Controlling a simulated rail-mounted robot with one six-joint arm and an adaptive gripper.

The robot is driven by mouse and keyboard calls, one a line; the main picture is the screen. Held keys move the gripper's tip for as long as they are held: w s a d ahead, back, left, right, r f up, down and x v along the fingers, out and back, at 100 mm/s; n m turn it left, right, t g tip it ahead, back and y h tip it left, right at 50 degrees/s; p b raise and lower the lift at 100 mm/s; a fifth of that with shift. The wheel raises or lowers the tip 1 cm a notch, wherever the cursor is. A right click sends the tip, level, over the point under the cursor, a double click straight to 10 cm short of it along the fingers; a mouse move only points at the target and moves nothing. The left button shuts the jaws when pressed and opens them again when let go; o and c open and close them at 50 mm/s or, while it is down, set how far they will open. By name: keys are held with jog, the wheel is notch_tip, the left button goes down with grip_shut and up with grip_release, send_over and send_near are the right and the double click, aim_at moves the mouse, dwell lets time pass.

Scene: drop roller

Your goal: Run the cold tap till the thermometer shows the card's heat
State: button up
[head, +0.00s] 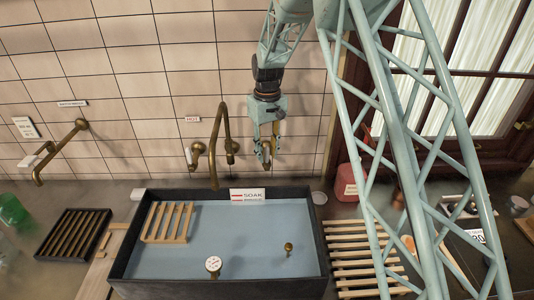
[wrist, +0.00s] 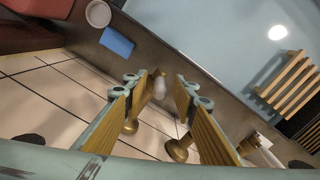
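A brass tap (head: 218,125) with a tall spout stands at the wall over the dark sink (head: 125,265). Its left valve (head: 197,151) is under a HOT label; its right valve (head: 232,148) is just left of my gripper (head: 266,160). A round white dial, apparently the thermometer (head: 213,264), is in the water near the front; its reading is too small to tell. A SOAK card (head: 248,195) stands at the back rim; its heat line is unreadable. In the wrist view my gripper's fingers (wrist: 160,85) are apart, with a pale-tipped brass part (wrist: 160,88) showing between them; contact cannot be told.
A wooden rack (head: 166,222) lies at the sink's left, and a small brass piece (head: 288,248) is at its right. Another wall tap (head: 62,148) is far left. A red container (head: 347,182) and slatted board (head: 360,255) are right, partly behind my arm.

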jog(key=shift+c, duration=0.2)
grip_shut()
